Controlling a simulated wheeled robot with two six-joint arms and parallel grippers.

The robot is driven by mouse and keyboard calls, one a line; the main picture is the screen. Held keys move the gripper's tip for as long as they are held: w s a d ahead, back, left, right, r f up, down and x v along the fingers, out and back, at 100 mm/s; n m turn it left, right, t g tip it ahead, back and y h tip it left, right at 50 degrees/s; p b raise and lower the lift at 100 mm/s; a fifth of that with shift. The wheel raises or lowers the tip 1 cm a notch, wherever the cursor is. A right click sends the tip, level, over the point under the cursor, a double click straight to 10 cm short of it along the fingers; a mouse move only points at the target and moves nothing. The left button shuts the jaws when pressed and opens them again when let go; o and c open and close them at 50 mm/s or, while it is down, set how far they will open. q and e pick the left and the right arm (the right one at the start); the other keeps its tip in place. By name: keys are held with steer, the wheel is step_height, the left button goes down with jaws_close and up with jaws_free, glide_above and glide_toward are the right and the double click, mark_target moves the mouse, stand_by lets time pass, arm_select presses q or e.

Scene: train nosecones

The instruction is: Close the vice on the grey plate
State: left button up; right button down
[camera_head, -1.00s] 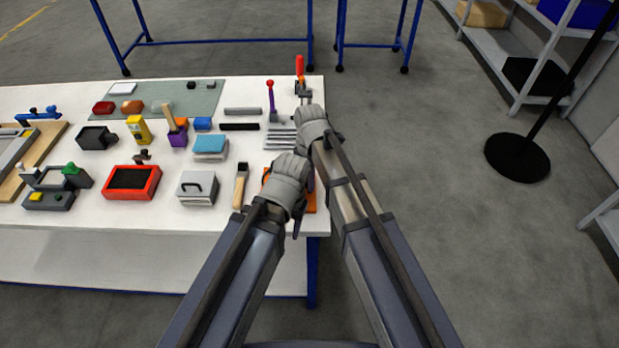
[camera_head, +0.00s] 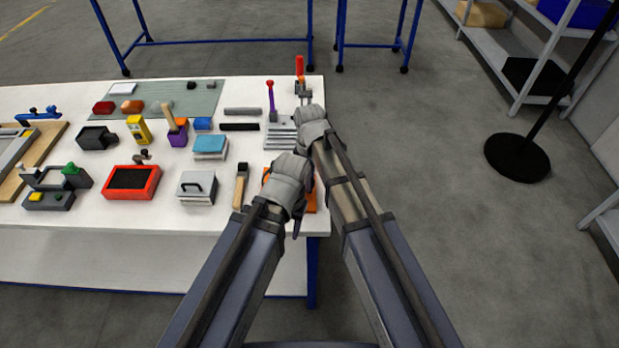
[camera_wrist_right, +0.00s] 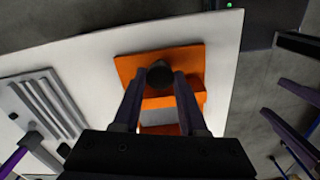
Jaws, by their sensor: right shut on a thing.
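The orange vice (camera_wrist_right: 191,60) lies near the table corner. In the head view only bits of its orange base (camera_head: 312,201) show past my left gripper (camera_head: 287,185). The grey plate (camera_wrist_right: 158,117) sits inside the vice, partly behind my fingers in the right wrist view. My right gripper (camera_head: 313,128) has its two fingers (camera_wrist_right: 158,84) around a black round knob (camera_wrist_right: 160,73) on the vice and is shut on it. My left gripper is close beside the right one, over the vice in the head view. Its fingertips are hidden.
A ribbed grey metal block (camera_head: 281,137) with a purple-handled lever (camera_head: 271,97) stands just beyond the vice. A red-handled clamp (camera_head: 300,72) is at the far edge. A wooden-handled tool (camera_head: 240,186) lies left of the vice.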

steer(key=shift+c, duration=2.2)
jaws_free()
steer(key=shift+r, duration=0.15)
step_height(320, 180, up, 8)
steer(key=p, duration=0.8)
steer(key=shift+f, duration=0.2)
